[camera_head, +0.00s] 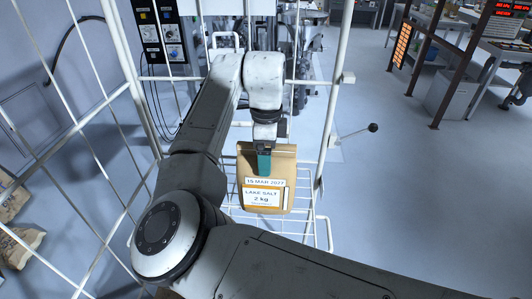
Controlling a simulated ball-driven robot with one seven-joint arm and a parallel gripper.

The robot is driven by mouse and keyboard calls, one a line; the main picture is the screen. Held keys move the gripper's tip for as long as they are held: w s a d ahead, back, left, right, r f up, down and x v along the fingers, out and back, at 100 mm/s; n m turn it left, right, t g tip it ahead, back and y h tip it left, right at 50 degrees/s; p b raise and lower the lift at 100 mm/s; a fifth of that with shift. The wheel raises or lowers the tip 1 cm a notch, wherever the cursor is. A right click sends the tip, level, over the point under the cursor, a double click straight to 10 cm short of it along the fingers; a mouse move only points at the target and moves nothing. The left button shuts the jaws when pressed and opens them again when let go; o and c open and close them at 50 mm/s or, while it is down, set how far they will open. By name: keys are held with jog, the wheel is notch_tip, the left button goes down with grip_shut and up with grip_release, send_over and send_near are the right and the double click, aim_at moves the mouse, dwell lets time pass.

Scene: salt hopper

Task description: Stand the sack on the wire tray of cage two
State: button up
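The sack (283,203) is a brown paper bag with a printed date strip and a white "LAKE SALT 2 kg" label. It is upright in the middle of the view. My gripper (264,160) comes down over its top edge, with one teal finger against the front; the other finger is hidden behind the paper. The gripper appears shut on the sack's top. The white wire tray (316,234) lies below and around the sack in the view. I cannot tell whether the sack's base touches the wires.
White cage bars (127,60) and mesh stand close on the left. A lever with a dark knob (373,127) sticks out at the right of the cage. A control panel (165,35) is behind at the left. Open blue floor (430,200) lies to the right.

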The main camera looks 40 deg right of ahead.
notch_tip(320, 180, up, 12)
jog(key=shift+r+b, duration=0.1)
jog(key=shift+b, duration=0.2)
dwell(0.8)
